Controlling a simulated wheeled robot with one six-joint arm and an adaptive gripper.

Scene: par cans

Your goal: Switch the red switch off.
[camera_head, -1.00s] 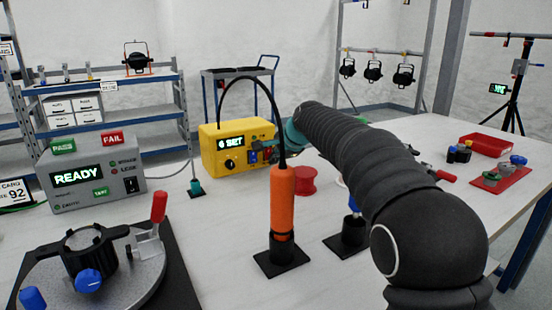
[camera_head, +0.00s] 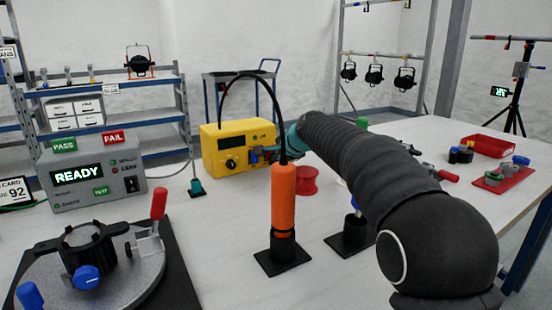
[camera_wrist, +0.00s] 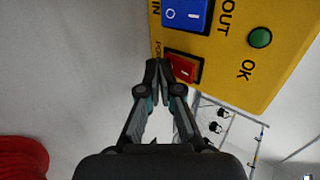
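The yellow box (camera_head: 210,150) stands on the table in the head view, and its display (camera_head: 231,141) is dark. In the wrist view the red switch (camera_wrist: 184,68) sits in a dark frame on the box's yellow face (camera_wrist: 225,60). My gripper (camera_wrist: 159,64) is shut and empty, its fingertips together at the edge of the red switch. They look touching or nearly so, and they cover part of its frame. In the head view the gripper is mostly hidden behind the black cable and my arm.
A blue rocker switch (camera_wrist: 187,12) and a green round OK lamp or button (camera_wrist: 260,38) are near the red switch. An orange handheld tool (camera_head: 283,200) stands in front of the box. A red spool (camera_head: 307,181) is right of it. A grey READY tester (camera_head: 95,185) stands left.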

